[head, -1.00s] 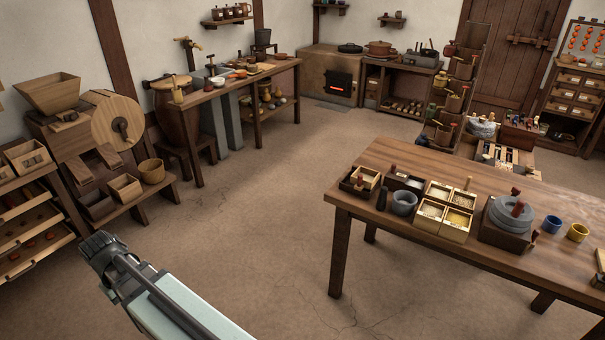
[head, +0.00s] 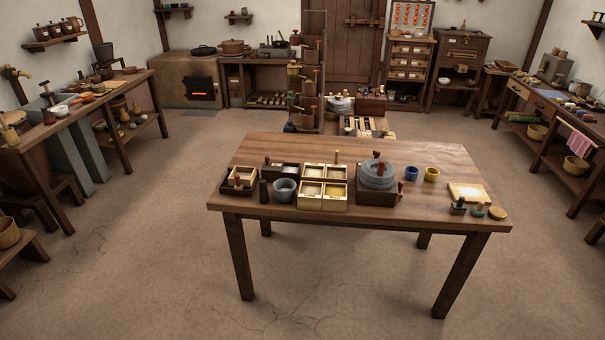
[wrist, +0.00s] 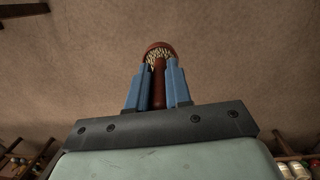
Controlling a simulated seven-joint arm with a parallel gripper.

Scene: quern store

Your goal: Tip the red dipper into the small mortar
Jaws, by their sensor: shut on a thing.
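The red dipper (wrist: 158,89) is in the wrist view, its reddish-brown handle between the two blue fingers of my gripper (wrist: 159,66), which is shut on it. Its cup lies beyond the fingertips and shows pale grain-like pieces inside. Bare floor is behind it in that view. A small grey mortar (head: 285,189) stands upright on the table (head: 450,157) in the head view, left of the divided pale box. The inside of the mortar looks dark and its contents are unclear. My gripper and the dipper do not show in the head view.
The divided pale box (head: 323,196) stands right of the mortar, and a dark bottle-like piece (head: 263,192) close on its left. A grey quern (head: 378,176) stands further right, then blue (head: 411,173) and yellow (head: 432,174) cups. The floor before the table is clear.

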